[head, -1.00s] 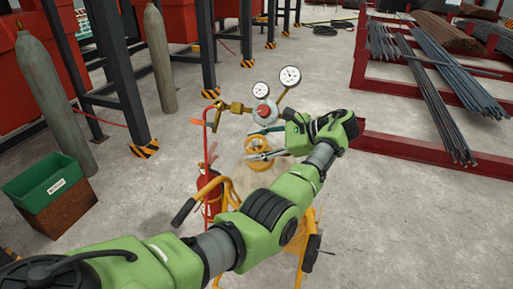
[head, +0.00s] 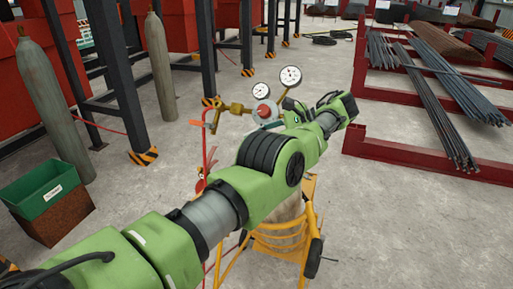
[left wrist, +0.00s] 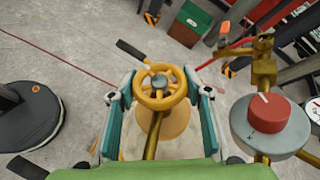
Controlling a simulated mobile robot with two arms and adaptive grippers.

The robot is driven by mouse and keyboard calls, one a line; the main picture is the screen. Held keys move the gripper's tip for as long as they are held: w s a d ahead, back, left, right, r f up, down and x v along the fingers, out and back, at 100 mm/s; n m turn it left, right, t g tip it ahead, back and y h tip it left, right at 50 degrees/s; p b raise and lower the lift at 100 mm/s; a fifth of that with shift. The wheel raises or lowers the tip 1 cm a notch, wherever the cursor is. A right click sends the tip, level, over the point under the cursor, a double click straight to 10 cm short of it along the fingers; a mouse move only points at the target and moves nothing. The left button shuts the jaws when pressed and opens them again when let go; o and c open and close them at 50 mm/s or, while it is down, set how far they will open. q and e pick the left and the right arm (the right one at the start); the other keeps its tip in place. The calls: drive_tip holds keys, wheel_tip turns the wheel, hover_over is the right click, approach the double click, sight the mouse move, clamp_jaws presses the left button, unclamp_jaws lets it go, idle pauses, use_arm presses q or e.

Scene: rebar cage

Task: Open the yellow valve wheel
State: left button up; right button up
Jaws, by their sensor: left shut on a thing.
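In the left wrist view the yellow valve wheel (left wrist: 160,87) sits on top of the gas cylinder, with its spokes and grey hub facing the camera. My left gripper (left wrist: 160,95) has its teal fingers on opposite sides of the wheel and is shut on its rim. My right gripper is in neither view.
The cylinder stands in a yellow cart (head: 280,245) below my arm. A green bin (head: 45,192) and grey cylinders (head: 52,108) stand at left. A red rack (head: 400,165) with rebar (head: 440,110) is at right. Bare concrete lies between.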

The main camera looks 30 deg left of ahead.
use_arm(q)
drive_tip(key=shift+a, duration=0.1)
idle(0.3)
drive_tip(key=o, duration=1.1)
drive_tip(key=shift+c, duration=0.2)
drive_tip(key=shift+o, duration=0.3)
drive_tip(key=shift+s+a, duration=0.1)
